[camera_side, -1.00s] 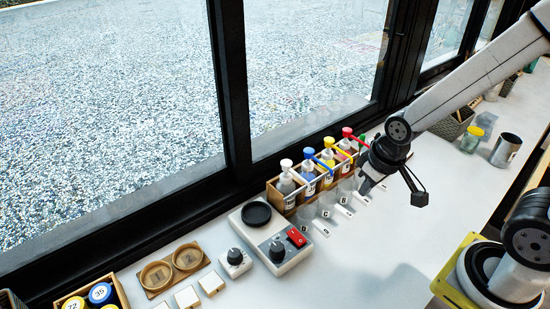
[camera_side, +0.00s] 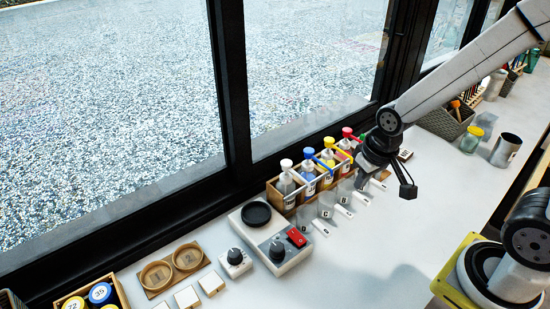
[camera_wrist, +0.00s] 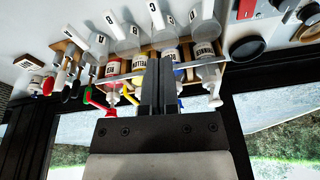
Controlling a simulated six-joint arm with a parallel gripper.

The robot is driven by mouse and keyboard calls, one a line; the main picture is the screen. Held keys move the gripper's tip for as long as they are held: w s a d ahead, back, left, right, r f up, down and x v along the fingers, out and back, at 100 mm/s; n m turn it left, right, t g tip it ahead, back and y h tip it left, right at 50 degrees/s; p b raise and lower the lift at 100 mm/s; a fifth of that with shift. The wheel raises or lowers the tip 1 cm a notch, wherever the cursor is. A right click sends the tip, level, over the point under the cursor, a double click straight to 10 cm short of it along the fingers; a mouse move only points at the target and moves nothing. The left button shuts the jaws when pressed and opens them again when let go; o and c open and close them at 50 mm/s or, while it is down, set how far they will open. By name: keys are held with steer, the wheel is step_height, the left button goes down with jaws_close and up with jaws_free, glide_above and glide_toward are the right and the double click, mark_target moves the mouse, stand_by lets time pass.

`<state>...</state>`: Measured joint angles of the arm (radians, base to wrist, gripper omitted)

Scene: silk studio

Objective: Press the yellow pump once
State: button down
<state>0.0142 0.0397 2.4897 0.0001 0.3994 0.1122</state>
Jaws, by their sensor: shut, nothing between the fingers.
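The yellow pump (camera_side: 329,143) tops a clear bottle (camera_side: 327,159) in a wooden rack, between the blue pump (camera_side: 309,153) and the red pump (camera_side: 348,132). In the upside-down wrist view, the yellow pump (camera_wrist: 128,94) shows left of my fingers, and its bottle is partly hidden by them. My gripper (camera_side: 361,182) is shut and empty. In the side view it appears to the right of and in front of the yellow pump; its height over the table is hard to tell. The fingers (camera_wrist: 158,88) show no clear contact with the pump.
Clear cups with letter tags stand before the rack (camera_side: 274,196). The white table (camera_side: 420,230) is free in front.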

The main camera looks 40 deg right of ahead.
steer(key=w+d+r+m+g, duration=0.1)
steer(key=w+d+r+m, duration=0.15)
steer(key=w+m, duration=0.5)
steer(key=r+m+g, duration=0.1)
steer(key=m, duration=0.7)
glide_above(330, 140)
steer(key=shift+s+a, duration=0.25)
steer(key=shift+a, duration=0.05)
steer(key=shift+w+d+r+m, duration=0.1)
steer(key=shift+w+d+m, duration=0.25)
steer(key=shift+m, duration=0.2)
steer(key=shift+f, duration=2.35)
steer(key=shift+r, duration=1.05)
steer(key=shift+r, duration=0.1)
steer(key=shift+r, duration=1.4)
steer(key=shift+a, duration=0.1)
